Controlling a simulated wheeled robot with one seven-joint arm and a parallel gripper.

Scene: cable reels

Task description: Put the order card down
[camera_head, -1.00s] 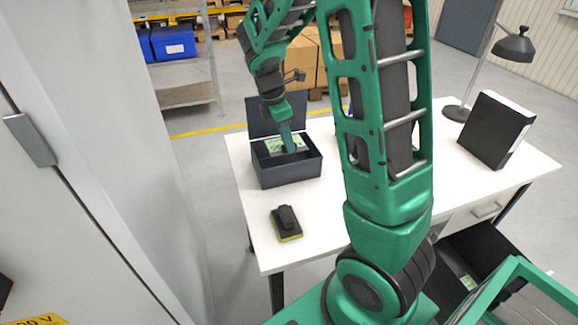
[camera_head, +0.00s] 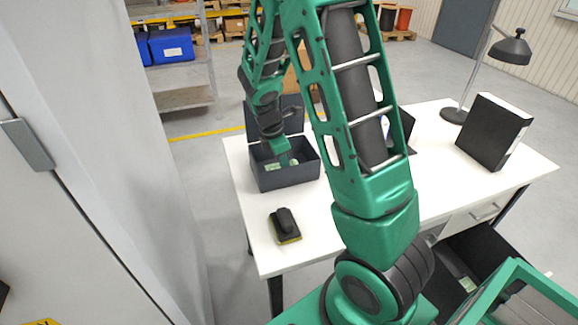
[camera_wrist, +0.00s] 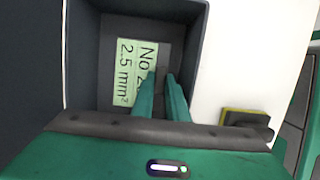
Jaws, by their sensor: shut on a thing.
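The order card (camera_wrist: 124,70) is pale green with dark print reading "No 2" and "2.5 mm²"; part of the print is hidden by a finger. My gripper (camera_wrist: 161,80) is shut on the card's edge in the wrist view. In the head view, my gripper (camera_head: 284,160) reaches down inside the open dark grey box (camera_head: 290,181), and bits of the green card (camera_head: 272,167) show low between its walls. The box's lid stands up at the back. I cannot tell whether the card touches the box floor.
The box stands on a white table (camera_head: 345,227). A black and yellow block (camera_head: 285,226) lies in front of it. A black binder (camera_head: 493,131) and a lamp (camera_head: 511,48) stand at the right. A tall grey cabinet (camera_head: 100,170) is close on the left.

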